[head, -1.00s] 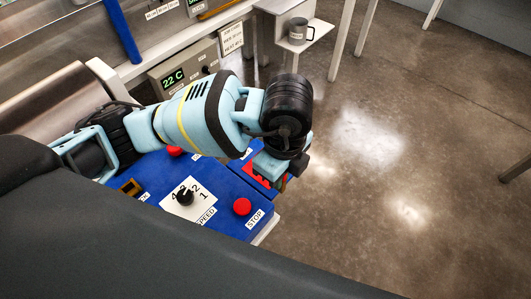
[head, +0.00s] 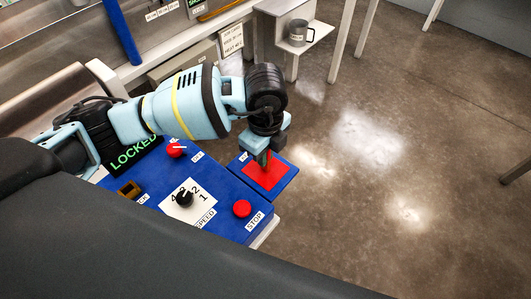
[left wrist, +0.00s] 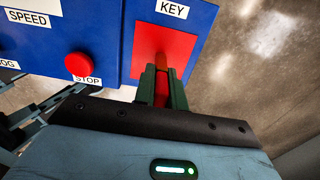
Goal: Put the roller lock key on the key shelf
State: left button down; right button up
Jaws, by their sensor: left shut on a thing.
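The key shelf is a blue plate (head: 289,179) with a red pad (head: 268,176), at the right end of the blue control panel. It also shows in the left wrist view, marked KEY, with its red pad (left wrist: 150,40). My left gripper (head: 263,158) is over the far part of the red pad, pointing down. In the left wrist view its green fingers (left wrist: 162,82) are shut on a narrow red-orange piece, the roller lock key (left wrist: 161,80), mostly hidden between them. I cannot tell whether the key touches the pad. My right gripper is not in view.
The blue panel (head: 225,205) carries a red STOP button (head: 242,208), a black speed knob (head: 184,199), a red knob (head: 176,150) and a LOCKED display (head: 134,155). A grey mug (head: 298,32) stands on a white ledge behind. Floor is open to the right.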

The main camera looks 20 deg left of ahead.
pick_arm(q)
jog(key=shift+f, duration=0.2)
jog(key=shift+f, duration=0.15)
jog(key=c, duration=1.5)
grip_release()
jog(key=shift+o, duration=0.2)
notch_tip(320, 180, up, 12)
jog(key=shift+r+p, duration=0.2)
jog(key=shift+p, duration=0.35)
